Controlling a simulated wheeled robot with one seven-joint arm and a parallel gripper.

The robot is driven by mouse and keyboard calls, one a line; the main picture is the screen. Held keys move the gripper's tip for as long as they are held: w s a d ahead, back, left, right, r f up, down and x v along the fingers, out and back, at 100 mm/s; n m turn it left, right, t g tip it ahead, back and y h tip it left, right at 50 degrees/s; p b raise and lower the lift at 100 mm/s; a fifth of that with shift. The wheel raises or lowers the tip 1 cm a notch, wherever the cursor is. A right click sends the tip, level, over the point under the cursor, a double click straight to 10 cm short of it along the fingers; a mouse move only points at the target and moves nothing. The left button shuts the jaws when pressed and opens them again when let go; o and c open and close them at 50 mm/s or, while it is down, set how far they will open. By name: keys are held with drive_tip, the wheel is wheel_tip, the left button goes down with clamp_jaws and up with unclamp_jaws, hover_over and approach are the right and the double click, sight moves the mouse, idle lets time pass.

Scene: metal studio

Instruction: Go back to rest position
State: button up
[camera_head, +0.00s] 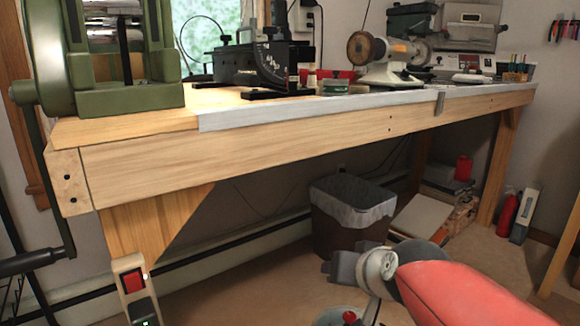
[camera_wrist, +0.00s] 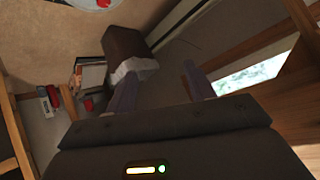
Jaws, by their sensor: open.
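My gripper (camera_head: 340,268) is in the lower middle of the head view, at the end of my red arm. It is in front of the workbench (camera_head: 300,140) and lower than its top. In the wrist view my gripper (camera_wrist: 160,75) shows two dark fingers spread apart, with nothing between them. The waste bin (camera_wrist: 126,48) shows beyond the fingers, apart from them. The far side of my wrist is hidden in the head view.
A lined waste bin (camera_head: 345,215) stands under the bench. A green machine (camera_head: 100,60), a black device (camera_head: 262,65) and a bench grinder (camera_head: 385,50) stand on the bench. A red extinguisher (camera_head: 507,214) is at right. Floor (camera_head: 505,262) is clear at lower right.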

drive_tip(key=s+d+f+g+h, duration=0.1)
drive_tip(key=s+d+f+g, duration=0.15)
drive_tip(key=s, duration=0.45)
drive_tip(key=s+d+f+g+h, duration=0.1)
drive_tip(key=s+d+f, duration=0.1)
drive_tip(key=s+f, duration=0.35)
wheel_tip(320, 180, up, 12)
drive_tip(key=s+p, duration=0.2)
drive_tip(key=p, duration=0.9)
drive_tip(key=shift+s+d+n+g, duration=0.35)
drive_tip(key=shift+s+n, duration=0.05)
drive_tip(key=shift+d, duration=0.1)
